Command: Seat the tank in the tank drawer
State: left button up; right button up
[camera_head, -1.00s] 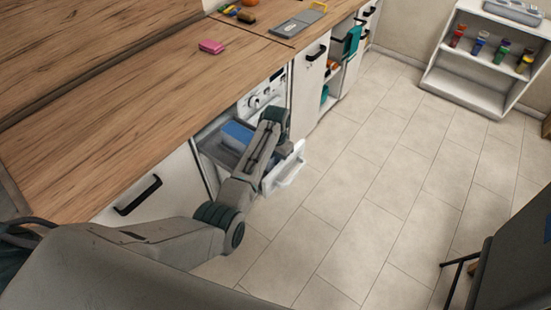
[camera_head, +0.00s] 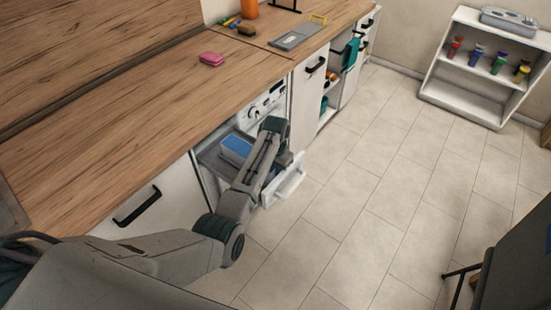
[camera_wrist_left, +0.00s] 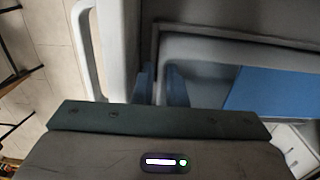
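The tank (camera_head: 237,148) is a blue box lying in the open tank drawer (camera_head: 210,160), under the counter. In the left wrist view a blue panel of the tank (camera_wrist_left: 270,90) shows at the right, beside a grey rim. The white drawer front (camera_wrist_left: 95,50) with its handle is at the left. My left gripper (camera_head: 281,158) hangs over the front part of the drawer. I cannot tell whether the tank is fully seated. My right gripper is not seen.
A white appliance panel with a dial (camera_head: 262,108) is behind the drawer. A pink sponge (camera_head: 211,59) lies on the wooden counter (camera_head: 130,115). A white shelf (camera_head: 480,70) with several colored items stands at the far right.

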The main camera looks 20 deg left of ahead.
pick_arm(q)
notch_tip(320, 180, up, 10)
jog(key=shift+f+b, duration=0.15)
jog(key=shift+b, duration=0.65)
jog(key=shift+r, duration=0.45)
